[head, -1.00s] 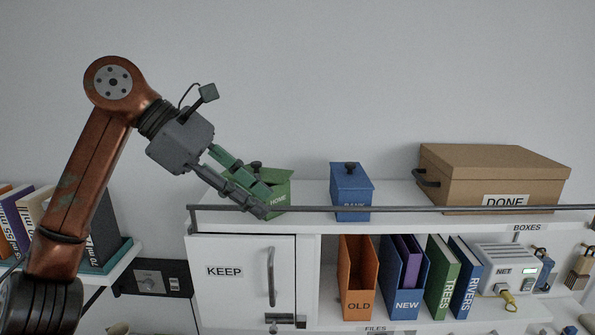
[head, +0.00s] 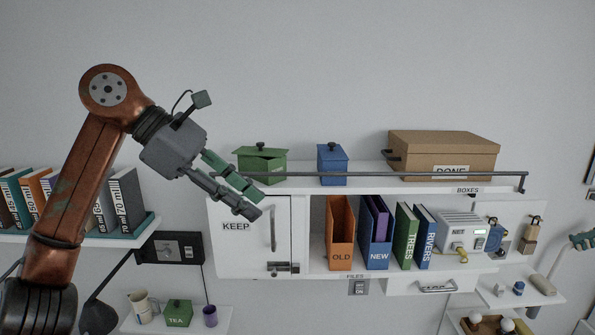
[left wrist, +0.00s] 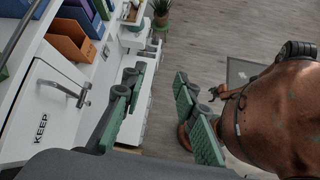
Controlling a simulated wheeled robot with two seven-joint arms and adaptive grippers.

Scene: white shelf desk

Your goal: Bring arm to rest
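My left arm comes in from the left in the head view. My left gripper (head: 257,204) points down and to the right, in front of the shelf top by the green box (head: 262,167) and above the KEEP door (head: 238,245). In the left wrist view its green-padded fingers (left wrist: 158,88) stand apart with nothing between them.
A rail (head: 375,174) runs along the shelf's front edge. Behind it stand a blue box (head: 333,166) and a cardboard DONE box (head: 440,152). Files and books (head: 378,240) stand below. A lower shelf at left holds a green TEA box (head: 178,313) and a pitcher (head: 142,307).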

